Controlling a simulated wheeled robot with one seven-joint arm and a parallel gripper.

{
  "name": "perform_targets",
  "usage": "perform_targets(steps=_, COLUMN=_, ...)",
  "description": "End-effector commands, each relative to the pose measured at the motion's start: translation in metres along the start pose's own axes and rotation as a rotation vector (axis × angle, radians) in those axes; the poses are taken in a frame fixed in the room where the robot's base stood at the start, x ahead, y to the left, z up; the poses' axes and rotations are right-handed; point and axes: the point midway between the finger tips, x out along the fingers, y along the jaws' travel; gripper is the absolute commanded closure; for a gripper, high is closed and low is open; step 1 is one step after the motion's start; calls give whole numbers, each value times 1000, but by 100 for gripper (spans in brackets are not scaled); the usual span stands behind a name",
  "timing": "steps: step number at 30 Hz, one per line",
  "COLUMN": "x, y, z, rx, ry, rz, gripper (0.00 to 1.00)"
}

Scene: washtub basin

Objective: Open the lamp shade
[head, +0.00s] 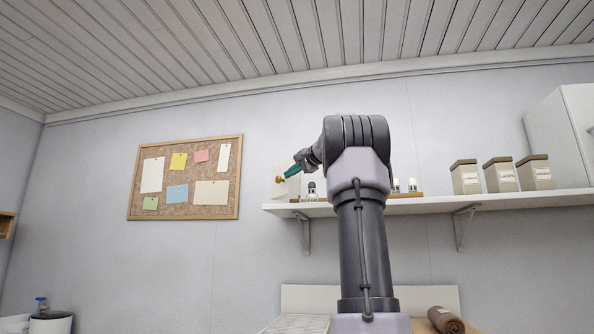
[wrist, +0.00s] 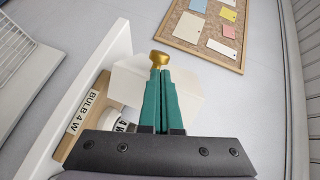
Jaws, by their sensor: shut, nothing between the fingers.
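A pale, boxy piece (head: 285,189) that looks like the lamp shade stands at the left end of the wall shelf in the head view. It has a round gold knob (head: 279,180). In the wrist view, the knob (wrist: 160,56) is just beyond my fingertips, with the pale panel (wrist: 131,82) behind my fingers. My gripper (head: 292,171) has green fingers, pressed together and empty. The wrist view shows its tips (wrist: 160,72) in line with the knob; I cannot tell if they touch it. My arm and fingers hide part of the shade.
The white shelf (head: 500,201) carries labelled canisters (head: 503,175) and small bottles (head: 312,190). A cork board (head: 185,178) hangs left of the shelf, with bare wall between.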

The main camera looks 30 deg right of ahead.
Motion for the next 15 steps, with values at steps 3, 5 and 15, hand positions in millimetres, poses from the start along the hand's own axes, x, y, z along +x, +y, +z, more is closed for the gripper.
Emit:
perform_targets(steps=3, x=6, y=1, z=-1, rx=0, ry=2, rz=1, gripper=100)
perform_targets(steps=5, x=6, y=1, z=-2, rx=0, ry=3, rz=2, gripper=100)
perform_targets(steps=15, x=12, y=1, z=0, rx=-1, ry=6, rz=4, gripper=100)
